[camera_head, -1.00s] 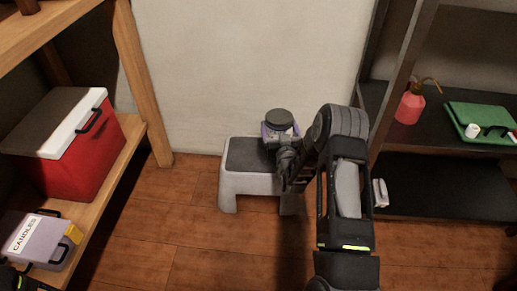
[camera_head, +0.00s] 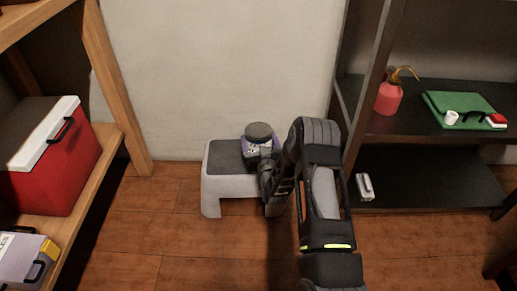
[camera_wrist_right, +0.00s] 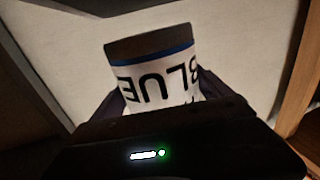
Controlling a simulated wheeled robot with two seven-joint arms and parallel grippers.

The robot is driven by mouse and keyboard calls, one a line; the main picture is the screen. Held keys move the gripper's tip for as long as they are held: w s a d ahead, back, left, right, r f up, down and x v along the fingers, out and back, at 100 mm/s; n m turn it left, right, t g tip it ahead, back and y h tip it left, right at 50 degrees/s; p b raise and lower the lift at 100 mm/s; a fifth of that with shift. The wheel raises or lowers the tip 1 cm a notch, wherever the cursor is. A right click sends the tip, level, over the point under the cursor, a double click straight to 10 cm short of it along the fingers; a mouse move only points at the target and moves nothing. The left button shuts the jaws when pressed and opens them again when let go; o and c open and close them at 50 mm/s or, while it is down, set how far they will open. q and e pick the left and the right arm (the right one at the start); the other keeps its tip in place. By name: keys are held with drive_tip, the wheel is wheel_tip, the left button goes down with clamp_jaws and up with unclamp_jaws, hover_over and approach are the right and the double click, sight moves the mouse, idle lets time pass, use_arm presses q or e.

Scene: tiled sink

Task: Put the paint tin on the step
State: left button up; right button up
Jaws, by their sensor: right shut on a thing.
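The paint tin (camera_head: 258,146) has a dark lid and a purple body in the head view. In the right wrist view the tin (camera_wrist_right: 152,68) shows a white label with "BLUE" and a blue band. My right gripper (camera_head: 268,176) is shut on the tin, from its near side. The tin is over the right part of the step (camera_head: 225,184), a grey stool with a dark top, and looks upright. I cannot tell whether its base touches the top; my gripper and arm hide part of the step. My left gripper is not in view.
A wooden shelf at left holds a red cooler (camera_head: 48,165) and a candles box (camera_head: 22,262). A dark shelf (camera_head: 430,180) at right holds a red bottle (camera_head: 389,97), a green cloth (camera_head: 460,108) and small items. The wall is close behind the step. The floor in front is clear.

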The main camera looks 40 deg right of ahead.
drive_tip(key=shift+r, duration=0.15)
drive_tip(key=shift+f+b, duration=1)
drive_tip(key=shift+f, duration=0.9)
drive_tip(key=shift+r, duration=0.1)
drive_tip(key=o, duration=1.8)
drive_tip(key=shift+f, duration=0.3)
drive_tip(key=shift+o, duration=0.2)
